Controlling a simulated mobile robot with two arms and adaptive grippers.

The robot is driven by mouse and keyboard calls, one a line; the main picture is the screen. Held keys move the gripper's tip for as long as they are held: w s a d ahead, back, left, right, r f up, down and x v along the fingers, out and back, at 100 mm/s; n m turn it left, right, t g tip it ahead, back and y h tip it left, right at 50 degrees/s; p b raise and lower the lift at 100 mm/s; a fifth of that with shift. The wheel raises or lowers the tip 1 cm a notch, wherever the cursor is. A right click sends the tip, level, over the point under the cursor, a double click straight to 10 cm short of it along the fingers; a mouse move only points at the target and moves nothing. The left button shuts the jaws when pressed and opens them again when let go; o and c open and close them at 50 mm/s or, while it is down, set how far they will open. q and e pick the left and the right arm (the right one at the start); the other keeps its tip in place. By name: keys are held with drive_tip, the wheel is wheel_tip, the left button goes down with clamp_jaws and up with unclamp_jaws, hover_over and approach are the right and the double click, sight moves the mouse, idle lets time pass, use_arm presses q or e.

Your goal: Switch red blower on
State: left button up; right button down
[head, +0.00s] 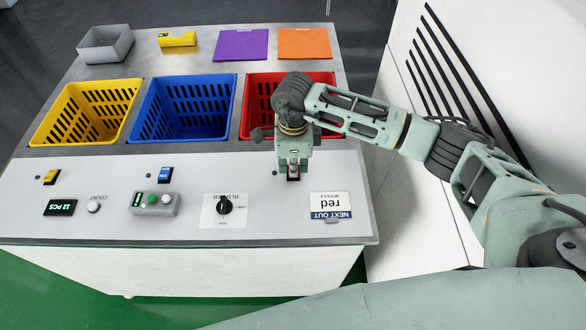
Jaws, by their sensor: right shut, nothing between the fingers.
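My right gripper (293,168) points down at the panel in front of the red basket (258,92), its fingers shut and empty. A small dark piece with a reddish edge (293,178) shows right at the fingertips, in line with the yellow switch (50,176) and blue switch (165,174). It looks like the red switch, but the fingers hide most of it. I cannot tell its position or whether the fingers touch it. A black knob (224,206) sits on a white plate labelled BLOWER. My left gripper is not in view.
A yellow basket (68,140) and blue basket (160,136) stand left of the red one. A button box (156,211), count display (60,208) and "red" sign (331,203) are on the panel. A white wall with black slots (425,120) stands close on the right.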

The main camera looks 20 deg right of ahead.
drive_tip(key=shift+f, duration=0.25)
drive_tip(key=shift+r, duration=0.15)
drive_tip(key=shift+r+p, duration=1.6)
drive_tip(key=shift+r, duration=1.85)
